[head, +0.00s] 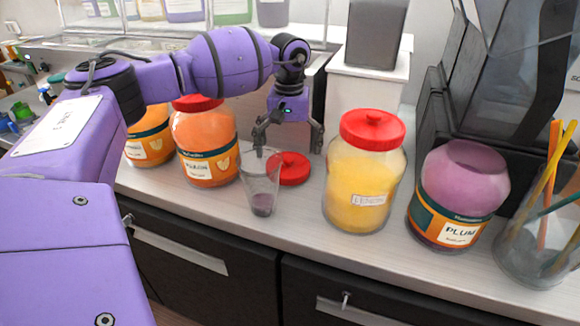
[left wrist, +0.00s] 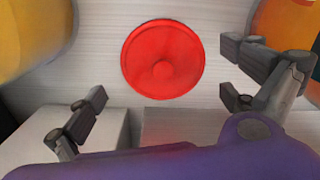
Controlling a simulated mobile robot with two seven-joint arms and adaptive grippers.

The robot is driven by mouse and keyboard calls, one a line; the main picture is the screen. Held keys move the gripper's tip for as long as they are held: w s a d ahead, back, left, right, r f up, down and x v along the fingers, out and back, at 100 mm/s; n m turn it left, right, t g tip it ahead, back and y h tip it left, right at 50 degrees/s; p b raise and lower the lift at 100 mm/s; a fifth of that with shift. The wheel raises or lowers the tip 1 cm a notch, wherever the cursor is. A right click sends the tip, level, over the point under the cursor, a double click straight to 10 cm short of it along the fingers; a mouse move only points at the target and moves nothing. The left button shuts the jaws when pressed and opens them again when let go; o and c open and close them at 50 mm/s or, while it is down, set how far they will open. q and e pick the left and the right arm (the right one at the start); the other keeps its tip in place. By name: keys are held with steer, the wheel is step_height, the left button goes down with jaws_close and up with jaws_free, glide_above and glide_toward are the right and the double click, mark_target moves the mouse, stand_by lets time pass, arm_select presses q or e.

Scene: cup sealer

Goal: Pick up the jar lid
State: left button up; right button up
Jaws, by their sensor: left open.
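The loose red jar lid (head: 290,168) lies flat on the counter, behind and right of a clear cup and left of the lemon jar. It also shows in the left wrist view (left wrist: 162,59), round with a knob at its middle. My left gripper (head: 288,150) is open and empty above the lid, pointing down. In the left wrist view its fingers (left wrist: 165,100) are spread wide, with the lid beyond and between them. The plum jar (head: 459,195) has no lid on it. The lemon jar (head: 366,180) and an orange jar (head: 205,145) wear red lids. My right gripper is not in view.
The clear cup (head: 261,185) with a little purple content stands close to the lid. Another orange jar (head: 149,138) stands at left. A glass with straws (head: 540,245) is at far right. The counter's front strip (head: 290,232) is clear.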

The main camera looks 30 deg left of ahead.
mark_target(288, 159)
arm_select(q)
steer(key=f, duration=0.4)
steer(key=shift+w+a+p, duration=0.1)
steer(key=shift+a+p, duration=0.1)
steer(key=shift+p, duration=0.2)
steer(key=shift+f, duration=0.45)
steer(key=c, duration=0.9)
